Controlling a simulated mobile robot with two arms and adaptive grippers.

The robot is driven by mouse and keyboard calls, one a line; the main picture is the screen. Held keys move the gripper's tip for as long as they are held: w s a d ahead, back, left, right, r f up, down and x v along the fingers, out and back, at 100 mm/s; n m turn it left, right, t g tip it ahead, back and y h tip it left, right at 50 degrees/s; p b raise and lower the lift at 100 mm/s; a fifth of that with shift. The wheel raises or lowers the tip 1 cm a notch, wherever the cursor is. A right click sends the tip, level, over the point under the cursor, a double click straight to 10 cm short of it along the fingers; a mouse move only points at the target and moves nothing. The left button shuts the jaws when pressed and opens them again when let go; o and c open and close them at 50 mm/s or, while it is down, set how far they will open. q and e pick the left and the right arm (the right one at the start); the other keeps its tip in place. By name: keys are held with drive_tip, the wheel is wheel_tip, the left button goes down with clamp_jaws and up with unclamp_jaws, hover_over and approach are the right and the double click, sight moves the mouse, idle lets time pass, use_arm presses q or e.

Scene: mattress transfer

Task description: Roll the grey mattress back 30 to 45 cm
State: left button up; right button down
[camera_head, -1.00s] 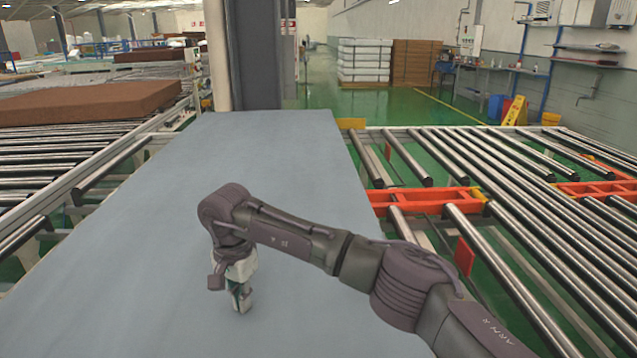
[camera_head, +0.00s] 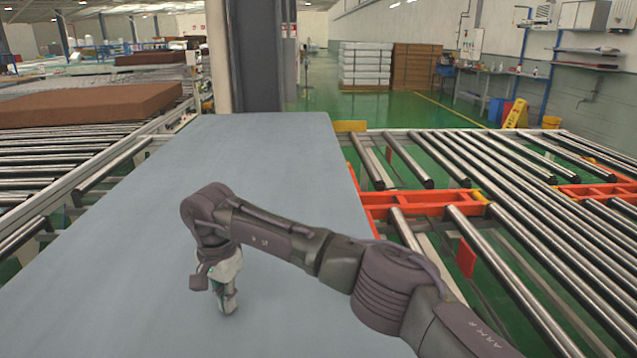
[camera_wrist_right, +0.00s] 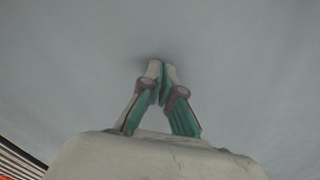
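The grey mattress (camera_head: 150,230) lies flat, running from the near edge of the head view to the tall column at the back. It also fills most of the right wrist view (camera_wrist_right: 250,60). My right gripper (camera_head: 231,308) points down at the near part of the mattress. In the right wrist view its two fingers (camera_wrist_right: 161,68) are together at the tips with nothing seen between them. The tips are at or very close to the surface, with a faint dark patch around them; firm contact cannot be told. My left gripper is not in view.
A roller conveyor (camera_head: 500,190) with an orange frame (camera_head: 425,203) runs along the right. On the left, another roller conveyor (camera_head: 60,180) carries a brown block (camera_head: 90,104). A tall grey column (camera_head: 255,55) stands at the mattress's far end.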

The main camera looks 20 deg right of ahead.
drive_tip(key=shift+s+f, duration=0.15)
drive_tip(key=shift+f, duration=0.15)
drive_tip(key=shift+r+p, duration=0.4)
drive_tip(key=shift+r, duration=0.15)
wheel_tip(320, 180, up, 7)
drive_tip(key=p, duration=0.3)
drive_tip(key=shift+w+p, duration=0.2)
drive_tip(key=shift+p, duration=0.1)
